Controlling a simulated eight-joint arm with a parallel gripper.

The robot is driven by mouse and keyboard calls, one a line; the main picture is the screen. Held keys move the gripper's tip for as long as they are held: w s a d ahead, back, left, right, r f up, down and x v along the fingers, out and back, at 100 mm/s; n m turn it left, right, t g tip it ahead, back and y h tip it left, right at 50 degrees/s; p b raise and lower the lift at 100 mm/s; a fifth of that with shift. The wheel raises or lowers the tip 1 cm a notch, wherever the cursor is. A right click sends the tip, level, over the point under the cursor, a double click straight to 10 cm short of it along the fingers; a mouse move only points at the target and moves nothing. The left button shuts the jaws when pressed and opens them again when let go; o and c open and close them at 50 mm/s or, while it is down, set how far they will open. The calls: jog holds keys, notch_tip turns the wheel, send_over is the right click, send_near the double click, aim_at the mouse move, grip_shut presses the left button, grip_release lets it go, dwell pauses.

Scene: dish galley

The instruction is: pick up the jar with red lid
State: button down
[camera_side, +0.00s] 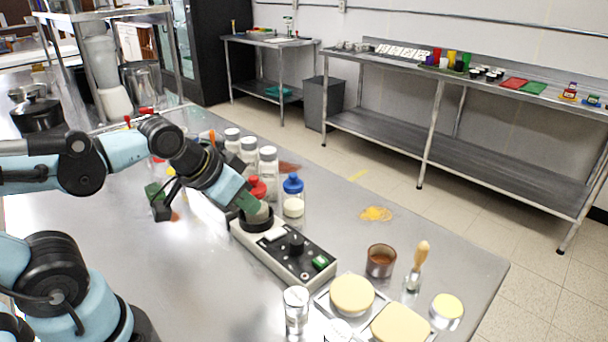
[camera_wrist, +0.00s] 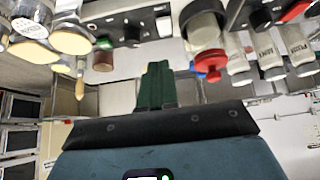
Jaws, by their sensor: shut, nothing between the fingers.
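The shut fingers also show in the wrist view (camera_wrist: 157,70), at the middle.
A blue-lidded jar (camera_side: 293,198) stands right of the red-lidded one; several white-lidded jars (camera_side: 268,168) stand behind. A white device (camera_side: 300,275) with a black knob lies in front. A brown cup (camera_side: 380,262) and round pale pieces (camera_side: 352,294) sit front right.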

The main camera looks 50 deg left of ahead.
jog(key=c, duration=1.8)
grip_release()
jog(key=shift+c, duration=0.2)
jog(key=o, duration=1.7)
jog(key=shift+c, duration=0.2)
notch_tip(320, 180, up, 5)
jog(key=n+g, duration=0.7)
jog(key=n, duration=0.1)
send_over(252, 179)
jog(key=shift+s+d+r, duration=0.1)
jog(key=shift+s+d, duration=0.15)
jog(key=shift+d, duration=0.1)
jog(key=shift+w+a+r+n, duration=0.1)
jog(key=shift+w+a+n, duration=0.1)
jog(key=shift+a+n, duration=0.15)
notch_tip(252, 179, down, 7)
jog(key=shift+r, duration=0.1)
jog(key=shift+w+a+f, duration=0.1)
jog(key=shift+w+f, duration=0.05)
jog(key=shift+f, duration=1.2)
jog(key=shift+w+f, duration=0.1)
jog(key=shift+f, duration=1.2)
